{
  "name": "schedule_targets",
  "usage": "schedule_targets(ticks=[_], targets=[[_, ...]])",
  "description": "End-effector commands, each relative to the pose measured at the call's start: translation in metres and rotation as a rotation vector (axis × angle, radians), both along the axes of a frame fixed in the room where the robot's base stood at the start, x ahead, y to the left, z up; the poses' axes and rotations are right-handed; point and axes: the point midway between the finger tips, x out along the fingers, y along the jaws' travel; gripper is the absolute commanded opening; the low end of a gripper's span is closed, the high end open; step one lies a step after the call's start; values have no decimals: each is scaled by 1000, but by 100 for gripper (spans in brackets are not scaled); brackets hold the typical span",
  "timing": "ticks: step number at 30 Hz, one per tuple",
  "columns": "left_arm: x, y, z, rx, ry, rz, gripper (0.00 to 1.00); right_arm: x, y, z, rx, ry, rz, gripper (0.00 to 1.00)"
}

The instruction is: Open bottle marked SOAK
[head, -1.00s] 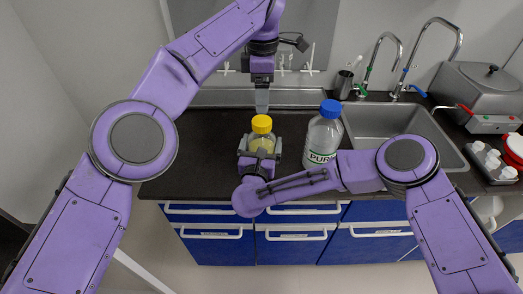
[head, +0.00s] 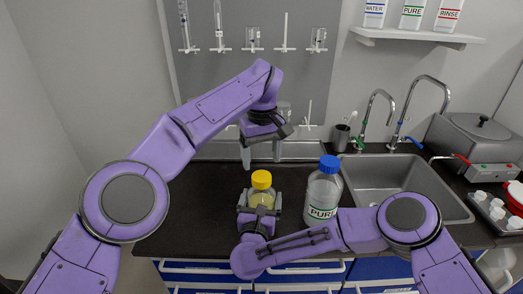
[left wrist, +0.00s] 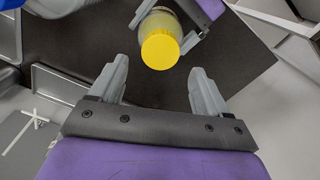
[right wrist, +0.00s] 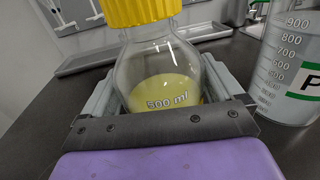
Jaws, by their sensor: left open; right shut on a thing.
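A clear bottle (head: 262,198) with a yellow cap (head: 261,179) and yellowish liquid stands upright on the dark counter. The right wrist view shows "500 ml" on its glass (right wrist: 160,85); no SOAK label faces any view. My right gripper (head: 259,214) is shut around the bottle's body, below the cap. My left gripper (head: 262,158) is open and empty, fingers pointing down, above and behind the cap. In the left wrist view the yellow cap (left wrist: 160,50) lies beyond and between the open fingertips, apart from them.
A larger blue-capped bottle marked PURE (head: 322,195) stands close right of the held bottle. Beyond it are a sink (head: 400,185) with taps and a grey bath (head: 478,145). A shelf (head: 415,38) holds labelled bottles. The counter's left part is clear.

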Motion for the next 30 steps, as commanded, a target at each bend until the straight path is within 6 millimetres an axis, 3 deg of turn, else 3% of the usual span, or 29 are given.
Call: schedule_targets(ticks=[9,20,25,30], targets=[[-1,0,-53,-2,1,2,77,-1,0,-1,1,2,1,9],[-1,0,-62,-2,0,4,77,-1,0,-1,1,2,1,9],[-1,0,-62,-2,0,4,21,-1,0,-1,0,2,1,9],[-1,-1,-61,-2,0,9,19,-1,1,-1,0,2,2,9]])
